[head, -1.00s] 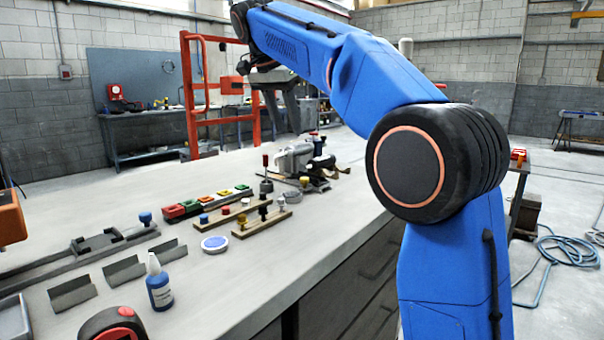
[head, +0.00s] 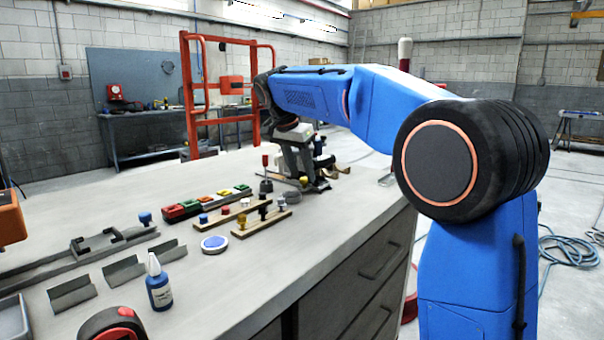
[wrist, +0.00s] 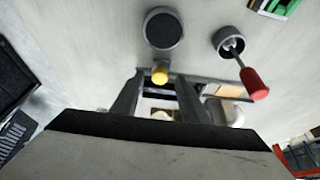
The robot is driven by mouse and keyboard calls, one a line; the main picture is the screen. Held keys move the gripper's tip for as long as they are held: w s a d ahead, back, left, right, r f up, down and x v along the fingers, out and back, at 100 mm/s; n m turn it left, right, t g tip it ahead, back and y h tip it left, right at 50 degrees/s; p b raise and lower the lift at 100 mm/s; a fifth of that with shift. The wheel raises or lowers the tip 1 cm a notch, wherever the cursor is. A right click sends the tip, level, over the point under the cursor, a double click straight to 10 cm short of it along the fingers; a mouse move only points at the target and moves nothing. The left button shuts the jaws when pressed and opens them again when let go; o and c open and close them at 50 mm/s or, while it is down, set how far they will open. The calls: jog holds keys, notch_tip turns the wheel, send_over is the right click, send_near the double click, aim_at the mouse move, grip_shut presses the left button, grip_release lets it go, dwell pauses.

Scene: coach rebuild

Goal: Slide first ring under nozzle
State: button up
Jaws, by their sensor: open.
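My gripper (head: 308,178) points down over the fixture at the far right of the bench, its jaws apart. Nothing is clearly held. A dark round disc with a grey rim (wrist: 164,29) lies beyond the fingertips, apart from them; it may be a ring, but I cannot tell. The nozzle cannot be picked out; my gripper covers much of the fixture in the head view.
A red-handled tool (wrist: 254,84) leans in a grey cup (wrist: 229,38) near the fixture. Wooden strips with coloured knobs (head: 262,222), a row of coloured blocks (head: 207,202) and a blue-white disc (head: 214,244) stand nearer. A blue bottle (head: 159,285) stands near the front.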

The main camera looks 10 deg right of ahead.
jog(key=shift+w+d+f, duration=0.1)
jog(key=shift+f, duration=0.3)
grip_shut()
jog(key=w+a, duration=0.4)
jog(key=w, duration=0.1)
jog(key=w+a, duration=0.2)
jog(key=w, duration=0.1)
jog(key=shift+w+r, duration=0.1)
jog(key=shift+w, duration=0.15)
grip_release()
jog(key=shift+a, duration=0.1)
jog(key=v, duration=1.7)
jog(key=shift+r, duration=0.15)
